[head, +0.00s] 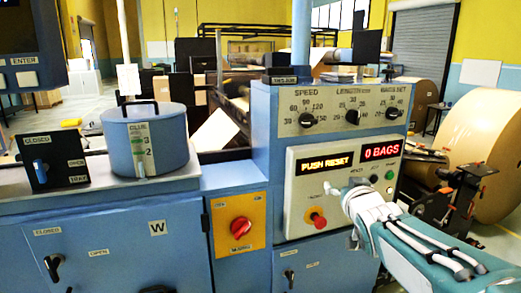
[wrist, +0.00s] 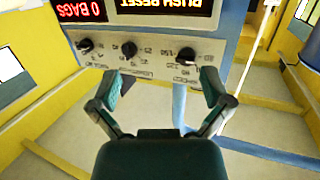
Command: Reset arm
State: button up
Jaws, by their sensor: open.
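My arm (head: 420,250) reaches in from the lower right in the head view, its front end close to the blue machine's control panel (head: 300,200). In the wrist view my gripper (wrist: 163,84) is open, with two dark green fingers spread apart and nothing between them. The panel appears upside down there, with knobs (wrist: 129,48) beyond the fingers. In the head view a display (head: 324,162) reads PUSH RESET and another (head: 380,149) reads 0 BAGS. A red mushroom button (head: 317,219) is left of my arm. A small green button (head: 390,175) shows above it.
A red rotary switch (head: 240,228) sits on a yellow plate left of the panel. A blue glue pot (head: 145,140) stands on the machine at left, beside a black lever box (head: 55,160). A large kraft roll (head: 480,150) stands at right, behind my arm.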

jog(key=s+a+f+g, duration=0.1)
jog(key=s+f+g, duration=0.2)
jog(key=s, duration=0.6)
jog(key=s+a+f+g, duration=0.2)
jog(key=s+f+g, duration=0.2)
jog(key=s, duration=0.5)
jog(key=s+a+f+g, duration=0.1)
jog(key=s+f+g, duration=0.2)
jog(key=s+f, duration=0.4)
jog(key=s, duration=0.3)
jog(key=shift+a+f+g+y, duration=0.25)
jog(key=shift+f+g+y, duration=0.05)
jog(key=shift+g, duration=0.1)
